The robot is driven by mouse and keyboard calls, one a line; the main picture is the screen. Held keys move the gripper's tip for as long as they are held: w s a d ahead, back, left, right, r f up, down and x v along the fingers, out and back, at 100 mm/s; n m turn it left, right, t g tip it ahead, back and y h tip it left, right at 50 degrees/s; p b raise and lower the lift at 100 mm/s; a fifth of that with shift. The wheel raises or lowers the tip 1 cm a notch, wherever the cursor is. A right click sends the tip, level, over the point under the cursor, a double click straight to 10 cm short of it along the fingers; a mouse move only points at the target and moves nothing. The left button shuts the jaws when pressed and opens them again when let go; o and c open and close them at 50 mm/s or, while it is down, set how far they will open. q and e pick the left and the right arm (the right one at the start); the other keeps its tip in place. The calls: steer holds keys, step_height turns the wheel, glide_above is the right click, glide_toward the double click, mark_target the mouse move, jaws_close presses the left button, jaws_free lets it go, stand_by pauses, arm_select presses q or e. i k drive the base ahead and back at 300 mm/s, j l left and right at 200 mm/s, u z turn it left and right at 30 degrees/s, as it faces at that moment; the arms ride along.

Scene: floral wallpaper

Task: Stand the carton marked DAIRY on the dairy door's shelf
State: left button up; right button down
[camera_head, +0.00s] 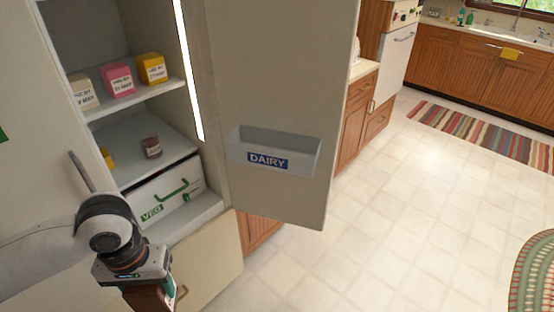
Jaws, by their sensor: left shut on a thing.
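The open fridge door (285,75) hangs at the centre and bears a grey shelf bin (303,158) with a blue DAIRY label. The bin looks empty. My left gripper (150,293) is at the bottom left, below and left of the bin and in front of the fridge. It is shut on a brown thing (146,301) that the bottom edge of the picture cuts off. I can read no mark on that thing, so I cannot tell if it is the DAIRY carton. My right gripper is not in view.
Inside the fridge, a cream carton (82,92), a pink carton (118,81) and a yellow carton (152,69) stand on the upper shelf. A small dark red jar (152,147) is lower, above a white VEG drawer (172,201). Tiled floor (400,200) lies clear at the right.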

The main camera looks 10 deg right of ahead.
mark_target(295, 162)
steer(key=i+j+z, duration=0.15)
steer(key=z, duration=1.4)
steer(key=i+j, duration=0.1)
steer(key=j, duration=0.35)
steer(key=i+j, duration=0.1)
steer(key=j, duration=0.8)
steer(key=i+z, duration=0.05)
